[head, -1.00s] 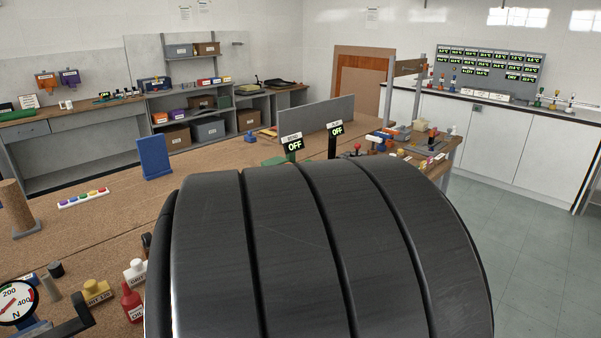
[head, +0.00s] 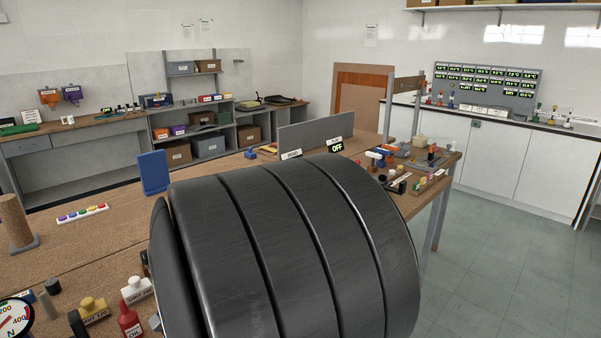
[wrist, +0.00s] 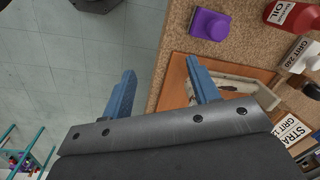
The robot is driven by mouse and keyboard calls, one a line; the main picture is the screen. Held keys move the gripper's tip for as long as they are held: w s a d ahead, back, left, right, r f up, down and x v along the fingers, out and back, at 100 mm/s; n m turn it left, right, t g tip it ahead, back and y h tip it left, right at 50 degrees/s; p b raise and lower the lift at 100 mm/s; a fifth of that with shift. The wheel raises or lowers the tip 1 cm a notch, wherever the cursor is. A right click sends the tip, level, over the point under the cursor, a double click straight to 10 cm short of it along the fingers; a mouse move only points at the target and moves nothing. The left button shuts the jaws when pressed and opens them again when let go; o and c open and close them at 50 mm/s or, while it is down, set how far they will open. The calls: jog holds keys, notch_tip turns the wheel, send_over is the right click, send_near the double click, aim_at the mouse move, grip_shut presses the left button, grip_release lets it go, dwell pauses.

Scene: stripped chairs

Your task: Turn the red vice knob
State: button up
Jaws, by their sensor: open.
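My gripper (wrist: 160,66) shows in the wrist view with two blue fingers spread apart and nothing between them. It is over the edge of a cork-topped bench (wrist: 240,62), with the grey floor showing below on the left. I cannot make out the red vice knob for certain in either view. In the head view, my large dark arm link covers the middle of the picture and hides part of the bench, and my gripper does not show there.
In the head view, a blue upright plate (head: 153,172) and a grey panel (head: 315,134) rise from the bench.

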dwell(0.5)
jog(key=s+a+r+n+h, duration=0.1)
jog(key=s+a+r+n, duration=0.85)
jog(key=a, duration=0.35)
jog(key=s+a+r+n, duration=0.8)
jog(key=s+a+n, duration=0.25)
jog(key=a, duration=0.25)
jog(key=shift+m, duration=0.5)
jog(key=f, duration=1.7)
jog(key=shift+s, duration=0.2)
jog(key=shift+c, duration=0.2)
jog(key=c, duration=0.9)
